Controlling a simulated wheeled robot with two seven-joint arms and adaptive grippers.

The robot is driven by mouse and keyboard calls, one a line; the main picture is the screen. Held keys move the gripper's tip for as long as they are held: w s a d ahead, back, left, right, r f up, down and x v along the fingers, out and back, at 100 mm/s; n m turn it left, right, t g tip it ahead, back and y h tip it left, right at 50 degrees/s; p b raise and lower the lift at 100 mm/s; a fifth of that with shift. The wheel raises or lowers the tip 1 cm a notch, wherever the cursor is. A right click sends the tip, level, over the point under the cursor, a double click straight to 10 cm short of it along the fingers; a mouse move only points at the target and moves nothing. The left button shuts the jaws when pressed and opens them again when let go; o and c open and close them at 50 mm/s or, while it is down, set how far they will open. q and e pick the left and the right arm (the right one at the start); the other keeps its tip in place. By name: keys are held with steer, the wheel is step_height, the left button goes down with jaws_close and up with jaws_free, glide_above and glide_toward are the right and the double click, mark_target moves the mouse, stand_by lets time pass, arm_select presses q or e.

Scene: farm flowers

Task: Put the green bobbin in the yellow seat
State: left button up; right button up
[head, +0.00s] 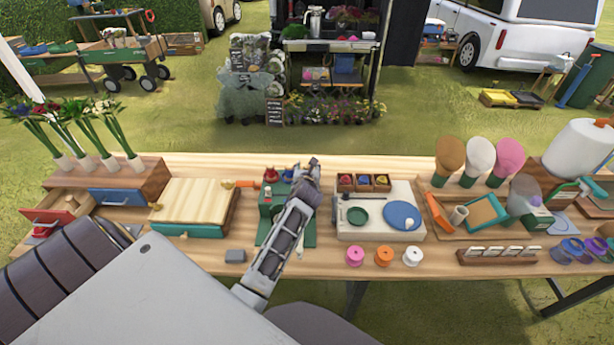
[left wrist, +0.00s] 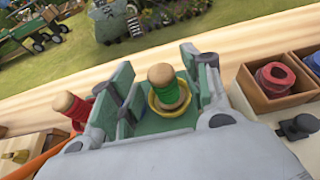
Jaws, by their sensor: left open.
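The green bobbin (left wrist: 167,95), with wooden ends and green thread, stands between the fingers of my left gripper (left wrist: 163,88) in the left wrist view. The yellow seat (left wrist: 154,108) shows as a ring around the bobbin's lower part, on a green base (left wrist: 150,124). My left gripper is open, with a finger on each side of the bobbin and a visible gap. In the head view my left gripper (head: 306,176) is over the green stand (head: 305,235) and partly hides it. My right gripper is not in view.
A red bobbin (left wrist: 70,108) stands just left of the fingers. Wooden boxes (left wrist: 262,98) with coloured coils are close on the right. A wooden case (head: 195,202) is left of the stand; pink, orange and white spools (head: 384,256) sit at the table's front.

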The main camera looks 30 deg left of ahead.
arm_select(q)
steer(key=v, duration=1.1)
steer(key=shift+s+d+r, duration=0.15)
steer(key=shift+s+r, duration=0.05)
steer(key=shift+s, duration=0.1)
stand_by(0.5)
